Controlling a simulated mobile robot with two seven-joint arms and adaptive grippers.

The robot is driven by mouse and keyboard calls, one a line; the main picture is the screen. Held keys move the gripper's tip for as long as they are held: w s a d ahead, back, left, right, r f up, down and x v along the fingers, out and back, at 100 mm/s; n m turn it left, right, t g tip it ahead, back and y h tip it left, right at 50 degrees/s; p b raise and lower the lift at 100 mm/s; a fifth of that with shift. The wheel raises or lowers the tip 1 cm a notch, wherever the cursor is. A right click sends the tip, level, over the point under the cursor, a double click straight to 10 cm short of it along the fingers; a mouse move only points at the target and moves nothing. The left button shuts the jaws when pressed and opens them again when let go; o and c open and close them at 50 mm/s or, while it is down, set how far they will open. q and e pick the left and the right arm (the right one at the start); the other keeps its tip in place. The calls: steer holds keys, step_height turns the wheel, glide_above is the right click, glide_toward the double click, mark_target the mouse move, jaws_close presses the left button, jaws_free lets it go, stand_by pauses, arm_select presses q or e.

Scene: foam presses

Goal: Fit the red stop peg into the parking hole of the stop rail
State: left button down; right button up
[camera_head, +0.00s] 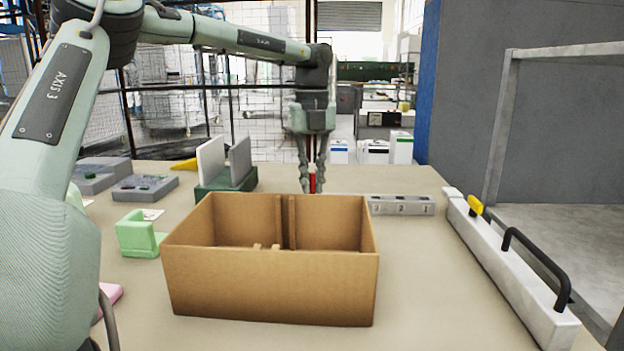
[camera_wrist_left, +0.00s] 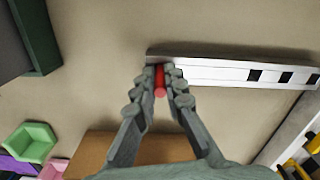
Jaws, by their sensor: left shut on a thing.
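My left gripper (camera_head: 312,188) points down behind the cardboard box in the head view. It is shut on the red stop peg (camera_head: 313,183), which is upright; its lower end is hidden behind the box. In the left wrist view the gripper (camera_wrist_left: 165,72) holds the red peg (camera_wrist_left: 160,82) over the left end of the stop rail (camera_wrist_left: 215,73). I cannot tell whether the peg touches the rail. The rail (camera_head: 402,206) is grey with numbers on its front. Dark square openings show along its right part. The parking hole cannot be made out. My right gripper is not in view.
The open cardboard box (camera_head: 270,285) stands in front of the gripper. A dark green holder with upright plates (camera_head: 226,185) is to the left. A light green block (camera_head: 138,235) lies left of the box. A white bar (camera_head: 510,270) with a black handle runs along the right edge.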

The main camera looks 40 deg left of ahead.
mark_target(312, 173)
arm_select(q)
steer(key=shift+f, duration=0.2)
steer(key=c, duration=1.6)
jaws_free()
steer(key=shift+r, duration=0.1)
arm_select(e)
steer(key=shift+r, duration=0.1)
arm_select(q)
steer(key=shift+r, duration=0.1)
step_height(312, 173, up, 10)
steer(key=shift+r+p, duration=0.25)
steer(key=shift+p, duration=0.15)
steer(key=shift+r, duration=0.75)
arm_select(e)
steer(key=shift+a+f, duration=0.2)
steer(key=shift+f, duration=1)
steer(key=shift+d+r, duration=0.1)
